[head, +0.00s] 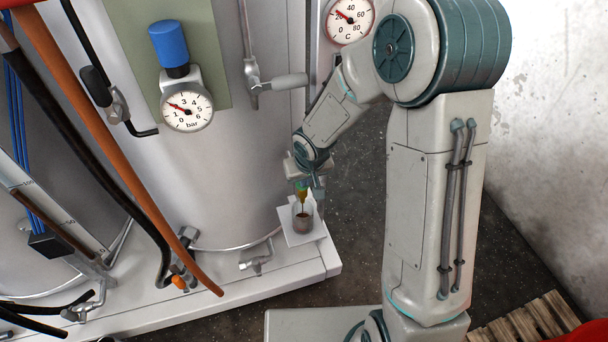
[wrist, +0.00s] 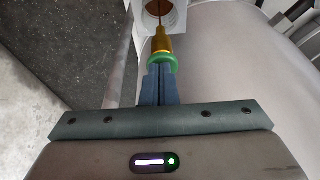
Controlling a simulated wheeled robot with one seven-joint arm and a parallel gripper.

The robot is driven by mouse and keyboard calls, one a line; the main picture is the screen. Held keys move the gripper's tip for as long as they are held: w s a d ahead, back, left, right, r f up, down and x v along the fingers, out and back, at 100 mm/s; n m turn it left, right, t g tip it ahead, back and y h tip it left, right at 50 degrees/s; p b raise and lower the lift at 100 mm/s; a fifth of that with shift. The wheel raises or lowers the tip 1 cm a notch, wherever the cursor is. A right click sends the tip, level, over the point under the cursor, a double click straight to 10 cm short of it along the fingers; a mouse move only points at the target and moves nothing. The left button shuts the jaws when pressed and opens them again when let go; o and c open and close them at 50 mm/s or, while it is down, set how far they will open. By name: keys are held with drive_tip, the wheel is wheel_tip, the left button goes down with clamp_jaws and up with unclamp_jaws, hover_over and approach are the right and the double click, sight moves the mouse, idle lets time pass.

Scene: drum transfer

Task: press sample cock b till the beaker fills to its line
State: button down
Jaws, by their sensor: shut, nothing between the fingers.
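My gripper (wrist: 158,72) is shut and empty. Its fingertips meet the green ring of a small brass sample cock (wrist: 160,43) in the wrist view. In the head view the cock (head: 302,186) is small and partly hidden by my wrist; I cannot read a letter on it. A thin brown stream runs down from the cock into the beaker (head: 302,222). The beaker stands upright on a small white shelf (head: 296,239) and holds brown liquid. It shows in part at the top of the wrist view (wrist: 175,18). Its fill line and exact level are too small to tell.
The large pale drum (head: 225,165) stands left of my arm on a white plinth (head: 210,292). A pressure gauge (head: 187,108) and a temperature gauge (head: 350,19) sit above. Orange and black hoses (head: 120,160) hang at the left. A wooden pallet (head: 530,322) lies at lower right.

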wheel_tip(320, 180, up, 4)
drive_tip(key=p, duration=0.3)
drive_tip(key=shift+s+r+p, duration=0.1)
drive_tip(key=shift+p, duration=0.2)
drive_tip(key=p+v, duration=0.1)
drive_tip(key=v, duration=0.8)
drive_tip(key=shift+r+p, duration=0.3)
drive_tip(key=shift+r, duration=0.05)
drive_tip(key=s+d+r+m, duration=0.1)
drive_tip(key=s+d+r, duration=0.4)
drive_tip(key=s, duration=0.3)
drive_tip(key=s+d+r+m+h, duration=0.1)
drive_tip(key=s+d+r+m, duration=0.1)
drive_tip(key=s+d+r, duration=0.3)
drive_tip(key=s+d, duration=0.2)
drive_tip(key=s, duration=0.1)
drive_tip(key=shift+s+r, duration=0.25)
drive_tip(key=shift+r, duration=0.1)
drive_tip(key=shift+d, duration=0.1)
idle(1.1)
